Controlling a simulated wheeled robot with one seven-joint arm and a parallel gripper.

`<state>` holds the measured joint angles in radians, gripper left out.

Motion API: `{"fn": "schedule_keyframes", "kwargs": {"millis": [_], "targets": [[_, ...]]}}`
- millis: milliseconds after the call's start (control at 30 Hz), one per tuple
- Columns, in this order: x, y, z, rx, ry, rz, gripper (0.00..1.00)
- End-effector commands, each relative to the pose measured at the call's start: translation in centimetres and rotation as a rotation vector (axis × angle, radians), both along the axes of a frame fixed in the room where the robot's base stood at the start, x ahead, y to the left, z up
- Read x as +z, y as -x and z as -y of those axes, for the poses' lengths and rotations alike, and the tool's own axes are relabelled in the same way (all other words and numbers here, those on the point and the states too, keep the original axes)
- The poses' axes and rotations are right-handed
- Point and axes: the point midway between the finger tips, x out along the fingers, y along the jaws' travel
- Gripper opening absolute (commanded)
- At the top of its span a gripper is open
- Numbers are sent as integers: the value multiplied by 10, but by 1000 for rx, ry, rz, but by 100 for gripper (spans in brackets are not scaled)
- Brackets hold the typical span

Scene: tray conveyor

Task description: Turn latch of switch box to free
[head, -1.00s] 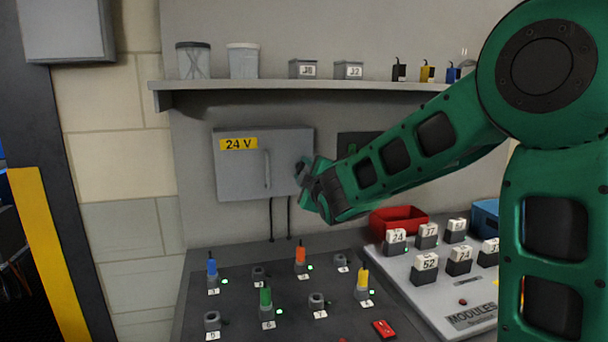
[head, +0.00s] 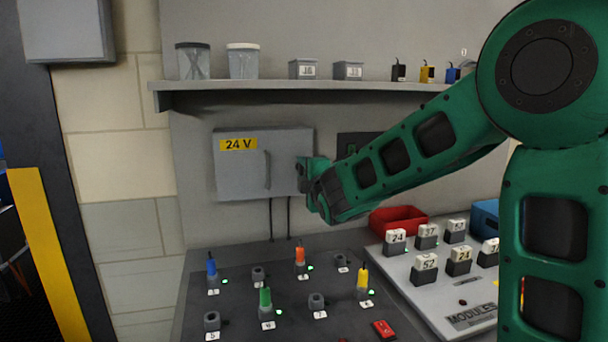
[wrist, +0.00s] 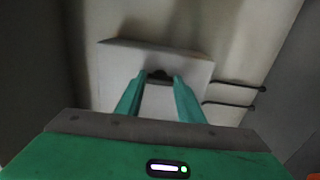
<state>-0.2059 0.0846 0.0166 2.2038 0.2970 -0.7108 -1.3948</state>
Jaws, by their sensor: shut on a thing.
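The grey switch box (head: 235,175) with a yellow "24 V" label hangs on the back wall, its door closed. My gripper (head: 303,172) is at the right edge of the box door. In the wrist view the two green fingers of my gripper (wrist: 160,78) close on a small dark latch (wrist: 160,73) on the face of the box (wrist: 190,98). In the head view the latch is hidden by the gripper, and I cannot tell its exact angle.
A shelf (head: 300,87) with jars and small boxes runs above the box. Below is a dark panel (head: 240,300) with coloured plugs. A red bin (head: 398,220) and a board of numbered modules (head: 440,300) lie to the right. A vertical handle (head: 267,170) is on the door.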

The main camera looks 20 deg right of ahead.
Motion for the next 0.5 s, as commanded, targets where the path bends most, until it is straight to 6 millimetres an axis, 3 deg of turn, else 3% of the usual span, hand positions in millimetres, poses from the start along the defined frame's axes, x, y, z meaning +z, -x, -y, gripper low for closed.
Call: {"fn": "schedule_keyframes", "kwargs": {"millis": [200, 233, 300, 500], "targets": [[-4, 0, -3, 6, -1, -9, 12], [-5, 0, -3, 6, -1, -9, 39], [-4, 0, -3, 6, -1, -9, 53], [-2, 0, -2, 3, -1, -5, 53]]}}
